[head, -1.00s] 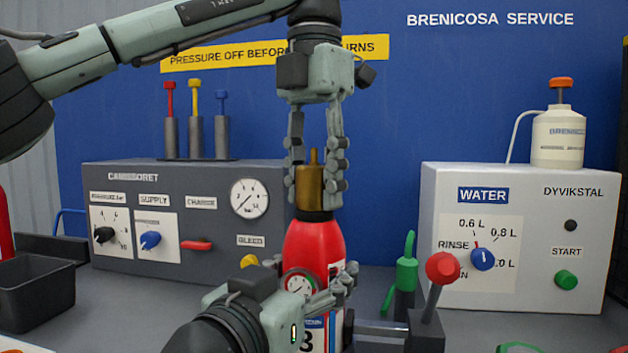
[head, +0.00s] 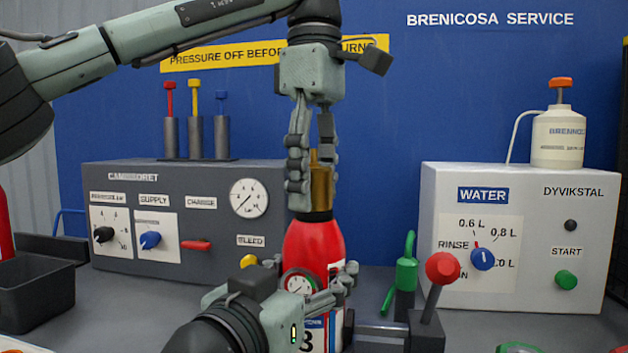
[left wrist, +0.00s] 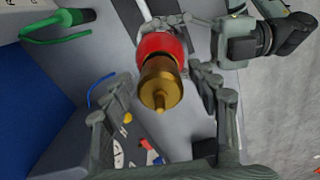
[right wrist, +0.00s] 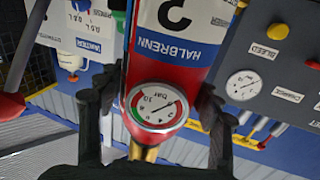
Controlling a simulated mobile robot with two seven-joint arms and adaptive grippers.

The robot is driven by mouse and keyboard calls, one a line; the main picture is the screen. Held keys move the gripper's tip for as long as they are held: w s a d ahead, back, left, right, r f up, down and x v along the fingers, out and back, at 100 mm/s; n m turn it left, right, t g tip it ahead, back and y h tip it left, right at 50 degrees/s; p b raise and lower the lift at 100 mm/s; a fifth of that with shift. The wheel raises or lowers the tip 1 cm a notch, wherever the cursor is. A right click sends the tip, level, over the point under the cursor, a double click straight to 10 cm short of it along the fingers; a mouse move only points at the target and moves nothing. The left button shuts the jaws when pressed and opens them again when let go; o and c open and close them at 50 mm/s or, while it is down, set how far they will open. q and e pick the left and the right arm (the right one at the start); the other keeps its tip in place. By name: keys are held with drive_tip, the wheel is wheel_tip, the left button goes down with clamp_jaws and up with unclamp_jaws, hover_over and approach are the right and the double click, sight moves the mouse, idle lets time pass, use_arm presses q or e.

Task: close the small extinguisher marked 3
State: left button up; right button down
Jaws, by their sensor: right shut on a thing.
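The small red extinguisher (head: 313,250) marked 3 stands upright at mid-bench, with a pressure gauge (right wrist: 155,106) and a white and blue label. A brass cap (head: 322,188) sits on its top; it also shows in the left wrist view (left wrist: 160,85). My left gripper (head: 312,165) points down from above, with its fingers either side of the cap. In the left wrist view the fingers stand apart with gaps to the brass. My right gripper (head: 328,292) is shut on the extinguisher's body, near the gauge. The lower body is partly hidden by my right arm.
A grey panel box (head: 130,260) with knobs and a gauge stands behind left, a white water box (head: 525,255) behind right. A red-knobbed lever (head: 440,270) and a green nozzle (head: 407,270) stand close right of the extinguisher. A dark bin (head: 35,295) lies left.

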use_arm(q)
drive_tip(key=shift+r, duration=2.25)
drive_tip(key=shift+c, duration=0.4)
drive_tip(key=n, duration=0.3)
drive_tip(key=shift+r, duration=0.3)
drive_tip(key=n, duration=0.2)
drive_tip(key=r+n, duration=0.1)
drive_tip(key=n, duration=0.4)
drive_tip(key=r+n, duration=0.1)
drive_tip(key=n, duration=0.3)
drive_tip(key=r+n, duration=0.1)
drive_tip(key=n, duration=0.1)
